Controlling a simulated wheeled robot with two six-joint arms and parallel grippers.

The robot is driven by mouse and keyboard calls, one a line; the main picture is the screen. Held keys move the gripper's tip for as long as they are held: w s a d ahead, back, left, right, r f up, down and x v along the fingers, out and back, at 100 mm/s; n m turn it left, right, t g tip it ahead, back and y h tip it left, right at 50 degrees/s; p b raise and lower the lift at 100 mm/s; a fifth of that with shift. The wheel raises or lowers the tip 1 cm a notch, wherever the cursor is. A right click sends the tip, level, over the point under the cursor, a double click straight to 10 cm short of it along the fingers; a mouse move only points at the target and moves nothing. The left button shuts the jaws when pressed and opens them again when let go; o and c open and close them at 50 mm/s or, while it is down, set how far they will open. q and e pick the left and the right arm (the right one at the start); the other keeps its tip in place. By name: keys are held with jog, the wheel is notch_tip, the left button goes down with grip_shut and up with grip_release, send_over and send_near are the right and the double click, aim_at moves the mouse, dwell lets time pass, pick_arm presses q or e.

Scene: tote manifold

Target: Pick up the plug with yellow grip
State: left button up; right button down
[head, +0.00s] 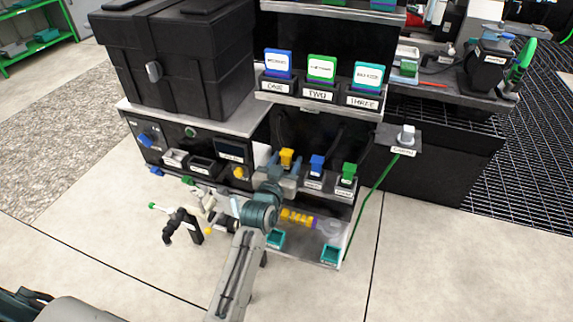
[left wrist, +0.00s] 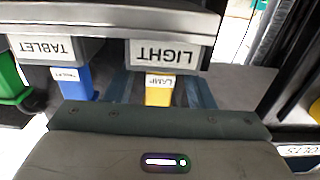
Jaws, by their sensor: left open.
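The plug with yellow grip (head: 286,157) stands at the left of a row of plugs on the lower shelf. It also shows in the left wrist view (left wrist: 159,92), with a small label that seems to read LAMP. My left gripper (head: 283,172) is at this plug, open, with its fingers on either side of the yellow grip. In the left wrist view, a gap shows between the grip and each finger. The lower part of the plug is hidden in the head view.
A blue plug (head: 317,166) and a green plug (head: 348,173) stand to the right of the yellow one. A holder labelled LIGHT (left wrist: 166,54) is close to the fingers. Cards in stands (head: 321,69) are on the shelf above. A green cable (head: 371,200) hangs at the right.

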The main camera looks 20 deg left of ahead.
pick_arm(q)
jog(key=shift+w, duration=0.2)
grip_shut()
jog(key=shift+r, duration=0.15)
jog(key=shift+r, duration=0.55)
notch_tip(320, 180, up, 2)
jog(key=shift+r+p, duration=0.2)
jog(key=shift+p, duration=0.2)
jog(key=s+a+r, duration=0.1)
jog(key=s+a, duration=0.1)
jog(key=s, duration=1.4)
jog(key=shift+a+r+p, duration=0.15)
jog(key=shift+a+p, duration=0.05)
jog(key=shift+p, duration=0.2)
pick_arm(e)
jog(key=shift+s+d+r+g+h, duration=0.3)
jog(key=shift+s+d+r+g, duration=0.2)
jog(key=shift+g, duration=0.1)
pick_arm(q)
jog(key=shift+w, duration=0.1)
pick_arm(e)
jog(key=shift+w+n, duration=0.1)
jog(key=shift+n, duration=0.2)
